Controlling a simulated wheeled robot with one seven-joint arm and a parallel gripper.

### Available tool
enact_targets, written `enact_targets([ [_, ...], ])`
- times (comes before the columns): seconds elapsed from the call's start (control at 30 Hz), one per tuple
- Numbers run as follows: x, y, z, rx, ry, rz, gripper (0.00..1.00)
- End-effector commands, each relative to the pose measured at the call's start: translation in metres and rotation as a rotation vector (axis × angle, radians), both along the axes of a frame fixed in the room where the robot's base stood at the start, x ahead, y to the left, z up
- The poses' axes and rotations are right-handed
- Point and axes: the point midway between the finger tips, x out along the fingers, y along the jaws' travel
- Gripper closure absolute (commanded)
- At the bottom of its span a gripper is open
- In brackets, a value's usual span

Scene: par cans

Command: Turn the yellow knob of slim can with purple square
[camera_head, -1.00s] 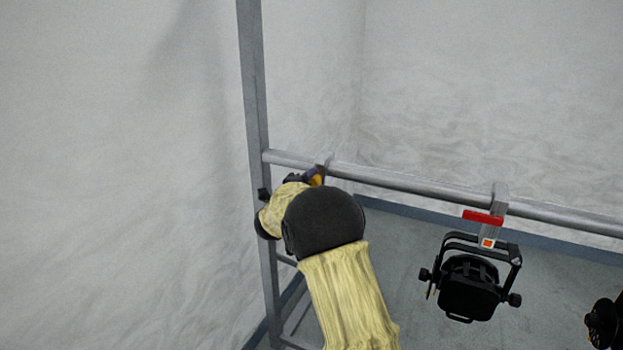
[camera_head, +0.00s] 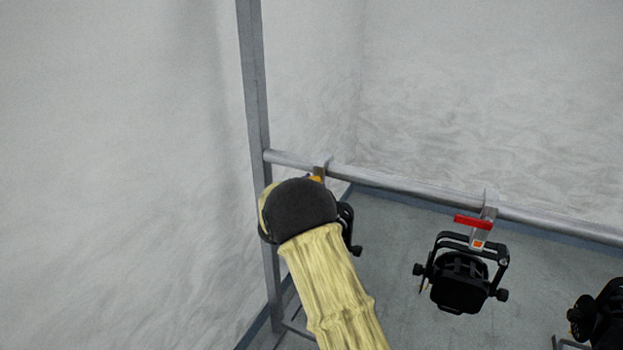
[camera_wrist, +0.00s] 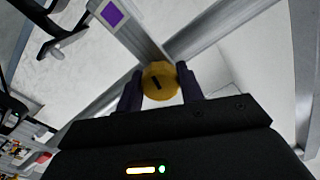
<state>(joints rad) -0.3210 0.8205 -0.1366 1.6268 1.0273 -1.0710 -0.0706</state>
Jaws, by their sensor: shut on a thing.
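The yellow knob (camera_wrist: 160,81) sits between the two fingers of my gripper (camera_wrist: 160,90) in the wrist view. The fingers are shut on it from both sides. A dark slot shows on its face. A purple square (camera_wrist: 112,14) marks the grey clamp bracket beside the knob. In the head view a small bit of the yellow knob (camera_head: 316,178) shows under the clamp, and my arm hides the gripper. The slim can (camera_head: 347,222) is mostly hidden behind my arm; only part of its black side shows.
A second black can (camera_head: 461,283) with a red handle (camera_head: 473,222) and an orange square hangs to the right. A third black can (camera_head: 603,318) is cut off at the right edge. A grey rail (camera_head: 400,184) runs across, joined to an upright post (camera_head: 254,100) at left.

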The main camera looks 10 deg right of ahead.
Motion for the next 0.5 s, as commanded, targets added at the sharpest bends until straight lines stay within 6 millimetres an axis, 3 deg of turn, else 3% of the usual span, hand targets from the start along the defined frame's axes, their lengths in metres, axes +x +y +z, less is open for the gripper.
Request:
enact_targets([
  [0.5, -0.0002, -0.0015, 0.0049, -0.4, 0.288, -0.001, 0.85],
])
